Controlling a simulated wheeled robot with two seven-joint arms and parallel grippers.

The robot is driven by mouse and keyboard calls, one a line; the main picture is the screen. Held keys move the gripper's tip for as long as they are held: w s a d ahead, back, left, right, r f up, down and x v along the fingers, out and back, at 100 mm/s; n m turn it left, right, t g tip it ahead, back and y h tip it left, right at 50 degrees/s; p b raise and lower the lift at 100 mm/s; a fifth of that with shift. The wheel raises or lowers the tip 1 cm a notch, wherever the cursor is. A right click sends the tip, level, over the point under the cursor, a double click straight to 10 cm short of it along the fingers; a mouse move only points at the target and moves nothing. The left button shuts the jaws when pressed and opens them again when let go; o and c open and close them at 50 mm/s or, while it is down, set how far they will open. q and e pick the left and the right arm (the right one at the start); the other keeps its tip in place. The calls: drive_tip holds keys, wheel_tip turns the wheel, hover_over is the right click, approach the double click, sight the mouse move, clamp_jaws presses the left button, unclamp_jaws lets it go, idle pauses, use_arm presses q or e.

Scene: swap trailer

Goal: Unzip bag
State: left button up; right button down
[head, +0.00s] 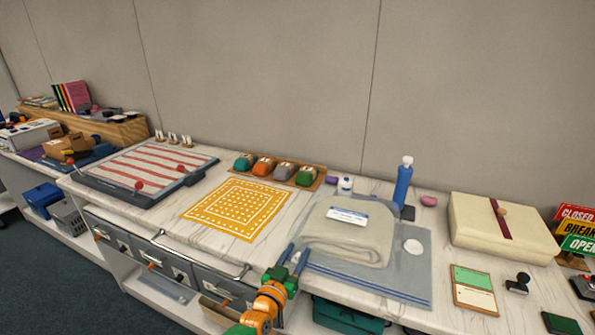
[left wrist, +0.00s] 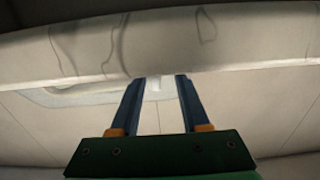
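A cream, box-shaped padded bag or case (head: 478,222) lies on the counter at the right in the head view. A dark red strip with a small tan knob runs down it. I cannot tell whether the strip is a zip, or whether it is open. My left gripper (head: 298,249) is at the counter's front edge, well left of the cream case. Its two blue fingers are apart with nothing between them. The left wrist view also shows the left gripper (left wrist: 160,78) open and empty, facing a pale veined edge. My right gripper is in no view.
A blue bottle (head: 403,186) stands behind.

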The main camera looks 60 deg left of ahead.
use_arm(q)
drive_tip(key=v, duration=0.7)
drive_tip(key=shift+p, duration=0.3)
drive_tip(key=shift+s, duration=0.1)
drive_tip(key=shift+f, duration=0.1)
